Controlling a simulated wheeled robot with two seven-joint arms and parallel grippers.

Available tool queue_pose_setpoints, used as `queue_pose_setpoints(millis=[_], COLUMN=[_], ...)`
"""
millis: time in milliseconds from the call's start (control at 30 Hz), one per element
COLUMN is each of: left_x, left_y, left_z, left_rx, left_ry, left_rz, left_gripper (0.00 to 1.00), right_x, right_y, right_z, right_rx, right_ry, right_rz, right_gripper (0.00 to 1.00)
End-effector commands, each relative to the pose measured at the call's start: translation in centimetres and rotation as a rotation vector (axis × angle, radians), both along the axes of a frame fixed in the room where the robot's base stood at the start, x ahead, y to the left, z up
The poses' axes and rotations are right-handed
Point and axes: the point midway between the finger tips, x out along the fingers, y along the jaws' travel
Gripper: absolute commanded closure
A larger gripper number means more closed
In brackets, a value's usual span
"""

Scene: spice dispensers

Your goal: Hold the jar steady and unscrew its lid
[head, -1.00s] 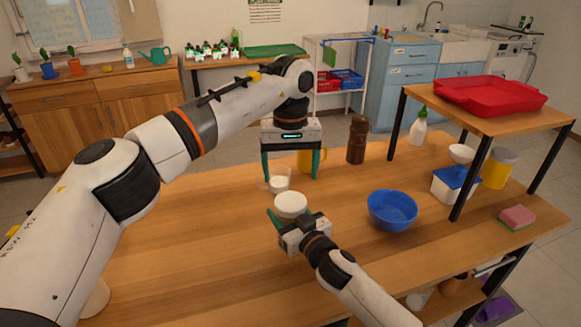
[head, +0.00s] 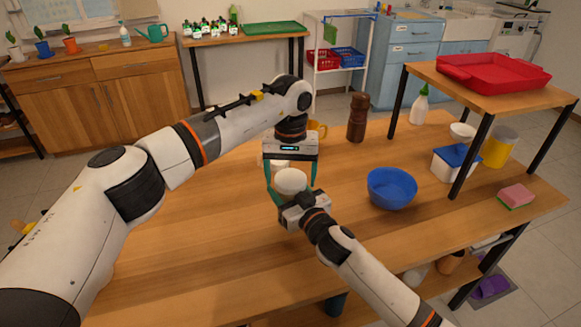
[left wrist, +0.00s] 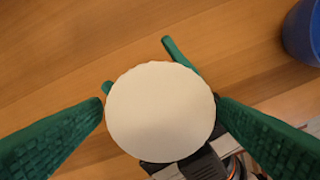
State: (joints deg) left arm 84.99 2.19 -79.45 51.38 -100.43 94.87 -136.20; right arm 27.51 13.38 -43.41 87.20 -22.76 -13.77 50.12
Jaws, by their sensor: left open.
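The jar shows only as its round white lid (head: 291,181); its body is hidden under the lid and behind the grippers. The lid fills the middle of the left wrist view (left wrist: 160,112). My left gripper (head: 290,189) is above the jar, pointing down, its green fingers open on either side of the lid. In the left wrist view the fingertips are very close to the lid's edges. My right gripper (head: 302,206) is low at the jar's front side. Its fingers reach past the jar below the lid; whether they press on it is hidden.
A blue bowl (head: 391,188) stands right of the jar. A yellow mug (head: 317,131) and a brown pepper mill (head: 357,118) stand behind. A raised shelf (head: 500,118) with a red tray (head: 493,71) is at right. The table's left part (head: 200,230) is clear.

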Motion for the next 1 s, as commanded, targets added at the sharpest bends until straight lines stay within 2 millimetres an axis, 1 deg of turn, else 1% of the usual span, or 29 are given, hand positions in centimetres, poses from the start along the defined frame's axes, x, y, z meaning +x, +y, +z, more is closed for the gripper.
queue_pose_setpoints(millis=[133,167,400,433,567,633,667,767,1000], left_x=[0.0,0.0,0.0,0.0,0.0,0.0,0.0,-0.02,-0.05], left_y=[0.01,0.01,0.02,0.02,0.03,0.03,0.04,0.06,0.04], left_z=[-0.02,-0.02,0.0,0.0,0.01,0.02,0.02,0.03,0.05], left_rx=[0.0,0.0,0.0,0.0,0.0,0.0,0.001,0.001,0.0], left_ry=[0.0,0.0,0.0,0.0,0.0,0.0,0.0,0.001,0.0], left_rz=[0.0,0.0,0.001,0.001,0.007,0.048,0.081,0.259,0.834], left_gripper=[0.17,0.19,0.58,0.63,0.63,0.63,0.63,0.63,0.63], right_x=[-0.02,-0.02,-0.01,-0.01,-0.01,-0.01,-0.01,-0.01,0.01], right_y=[-0.01,-0.01,-0.02,-0.02,-0.02,-0.03,-0.03,-0.03,-0.04], right_z=[-0.14,-0.13,-0.13,-0.13,-0.13,-0.13,-0.12,-0.12,-0.12], right_rx=[-0.001,-0.001,-0.001,-0.001,-0.001,-0.001,-0.001,-0.001,-0.001], right_ry=[0.002,0.002,0.002,0.002,0.002,0.002,0.002,0.002,0.002], right_rz=[0.0,0.0,-0.001,-0.001,-0.001,-0.001,-0.001,-0.001,-0.001], right_gripper=[1.0,1.0,1.0,1.0,1.0,1.0,1.0,1.0,1.0])
